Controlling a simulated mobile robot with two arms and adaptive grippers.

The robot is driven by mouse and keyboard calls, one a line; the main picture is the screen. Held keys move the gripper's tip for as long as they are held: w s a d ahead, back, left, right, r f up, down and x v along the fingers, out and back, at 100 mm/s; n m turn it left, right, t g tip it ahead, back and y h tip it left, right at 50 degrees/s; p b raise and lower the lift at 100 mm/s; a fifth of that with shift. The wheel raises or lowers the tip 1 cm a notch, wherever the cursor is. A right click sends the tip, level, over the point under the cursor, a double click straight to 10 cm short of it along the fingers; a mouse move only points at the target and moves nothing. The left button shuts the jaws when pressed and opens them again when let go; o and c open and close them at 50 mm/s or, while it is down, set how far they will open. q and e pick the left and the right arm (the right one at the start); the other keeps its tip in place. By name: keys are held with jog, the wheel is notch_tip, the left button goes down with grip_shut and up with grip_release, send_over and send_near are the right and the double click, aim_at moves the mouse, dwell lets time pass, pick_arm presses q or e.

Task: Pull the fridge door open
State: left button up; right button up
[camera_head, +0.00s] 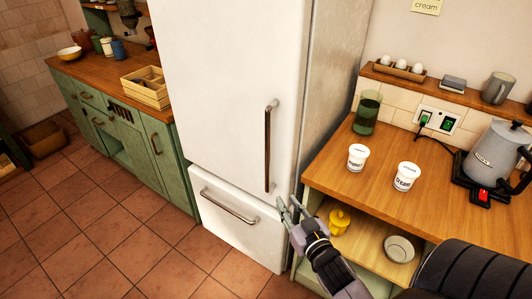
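The white fridge (222,75) stands upright in the middle of the view, with its tall upper door shut. The door's long vertical handle (268,146) is on the door's right side. A lower drawer with a horizontal handle (229,205) is shut below it. My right gripper (287,205) is just below and to the right of the lower end of the vertical handle, in front of the fridge's right edge. Its fingers look spread apart, with nothing between them. I cannot tell whether it touches the fridge. My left gripper is out of view.
A wooden counter (330,172) stands right of the fridge, with two white cups (406,176), a green glass (367,112) and a kettle (494,152). Its open shelf holds a yellow object (339,221) and a bowl (399,248). Tiled floor (110,235) is clear in front and left.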

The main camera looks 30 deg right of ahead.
jog(key=t, duration=0.1)
send_near(269, 153)
jog(key=w+p, duration=0.1)
jog(key=w, duration=0.2)
jog(key=w+d+p, duration=0.1)
jog(key=w, duration=0.2)
jog(key=w+p, duration=0.1)
jog(key=w, duration=0.2)
jog(key=shift+w+d+f, duration=0.1)
jog(key=shift+w+d, duration=0.1)
jog(key=shift+d, duration=0.15)
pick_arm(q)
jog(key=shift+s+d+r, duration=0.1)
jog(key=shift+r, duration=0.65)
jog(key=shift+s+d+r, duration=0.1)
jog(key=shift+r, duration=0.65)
pick_arm(e)
jog(key=shift+w+d, duration=0.15)
jog(key=shift+w, duration=0.5)
jog(key=shift+c, duration=0.2)
grip_shut()
